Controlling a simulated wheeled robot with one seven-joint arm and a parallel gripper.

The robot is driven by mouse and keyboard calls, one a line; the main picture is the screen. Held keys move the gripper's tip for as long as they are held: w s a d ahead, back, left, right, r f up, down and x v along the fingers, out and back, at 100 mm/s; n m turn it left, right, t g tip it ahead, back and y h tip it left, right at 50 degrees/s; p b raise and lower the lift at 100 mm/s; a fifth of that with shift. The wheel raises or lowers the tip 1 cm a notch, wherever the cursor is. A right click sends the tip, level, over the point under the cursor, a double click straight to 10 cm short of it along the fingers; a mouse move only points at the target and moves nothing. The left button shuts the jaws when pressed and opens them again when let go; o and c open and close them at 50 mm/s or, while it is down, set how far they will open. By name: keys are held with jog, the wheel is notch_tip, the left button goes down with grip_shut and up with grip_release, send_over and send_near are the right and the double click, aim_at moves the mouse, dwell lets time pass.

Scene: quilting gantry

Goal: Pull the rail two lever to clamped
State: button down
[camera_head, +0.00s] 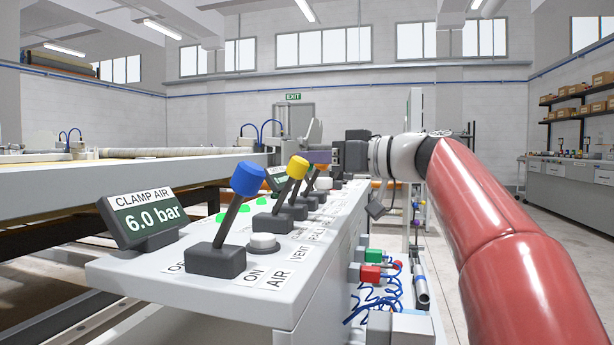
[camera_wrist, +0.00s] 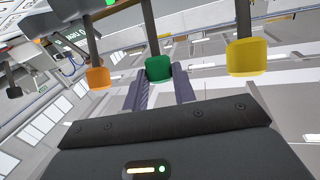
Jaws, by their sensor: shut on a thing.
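A row of levers stands on the sloping control panel (camera_head: 200,268). In the wrist view, my gripper (camera_wrist: 158,78) has its two fingers on either side of a green lever knob (camera_wrist: 159,67) and is shut on it. An orange-knobbed lever (camera_wrist: 97,77) stands to its left and a yellow-knobbed lever (camera_wrist: 246,57) to its right, both apart from the fingers. In the head view my gripper (camera_head: 319,157) is at the far part of the row; the green knob is hidden there. Rail labels are too small to read fully, so I cannot confirm which lever is rail two.
A blue-knobbed lever (camera_head: 248,179) by the AIR label and a yellow-knobbed one (camera_head: 297,167) stand nearer. A CLAMP AIR display (camera_head: 145,217) reads 6.0 bar. Coloured fittings and blue hoses (camera_head: 374,300) hang at the panel's right side. Open floor lies to the right.

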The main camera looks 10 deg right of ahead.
jog(key=shift+s+d+f+b, duration=0.2)
jog(key=shift+d+f+b, duration=0.2)
jog(key=shift+d+f, duration=0.15)
jog(key=shift+f, duration=0.1)
jog(key=c, duration=1.1)
grip_release()
jog(key=shift+c, duration=0.2)
jog(key=shift+d, duration=0.1)
jog(key=v, duration=0.7)
jog(key=shift+s+d+r, duration=0.2)
jog(key=shift+s+d, duration=0.05)
